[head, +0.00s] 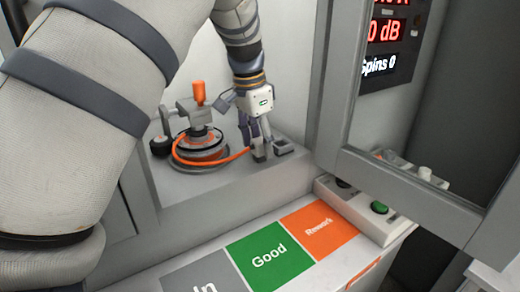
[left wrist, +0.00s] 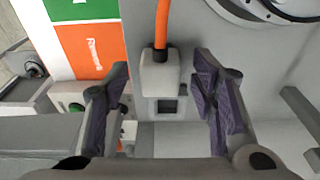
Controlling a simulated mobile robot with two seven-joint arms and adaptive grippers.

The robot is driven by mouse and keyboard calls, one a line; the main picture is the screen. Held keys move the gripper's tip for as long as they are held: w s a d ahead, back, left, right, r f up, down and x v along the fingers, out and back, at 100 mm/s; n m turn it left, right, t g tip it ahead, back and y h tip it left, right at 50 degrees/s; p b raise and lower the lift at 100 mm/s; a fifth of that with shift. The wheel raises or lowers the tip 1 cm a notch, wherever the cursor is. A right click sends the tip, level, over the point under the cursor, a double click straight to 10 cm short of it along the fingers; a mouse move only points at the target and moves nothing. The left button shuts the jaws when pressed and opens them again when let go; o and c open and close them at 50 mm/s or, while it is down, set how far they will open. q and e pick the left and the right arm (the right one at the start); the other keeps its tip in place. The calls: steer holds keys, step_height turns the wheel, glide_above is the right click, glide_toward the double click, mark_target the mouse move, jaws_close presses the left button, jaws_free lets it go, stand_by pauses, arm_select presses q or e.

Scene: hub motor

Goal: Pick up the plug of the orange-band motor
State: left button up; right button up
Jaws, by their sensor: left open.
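The motor (head: 200,152) with the orange band sits on a grey ledge, under a clamp with an orange handle. Its orange cable (head: 236,157) runs right to my left gripper (head: 257,152). In the left wrist view, the grey plug (left wrist: 160,74) hangs on the end of the orange cable (left wrist: 161,22). My left gripper (left wrist: 163,72) is open, with one finger on each side of the plug and gaps showing on both sides. In the head view the fingers mostly hide the plug. My right gripper is not in view.
A small grey socket block (head: 284,147) stands right of the gripper; its dark opening (left wrist: 167,107) shows just beyond the plug. In front lie the green Good area (head: 268,262) and orange Rework area (head: 319,227), both empty. A button box (head: 370,208) and cabinet frame stand right.

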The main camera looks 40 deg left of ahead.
arm_select(q)
steer(key=shift+f, duration=0.4)
steer(key=shift+w+r, duration=0.1)
jaws_close()
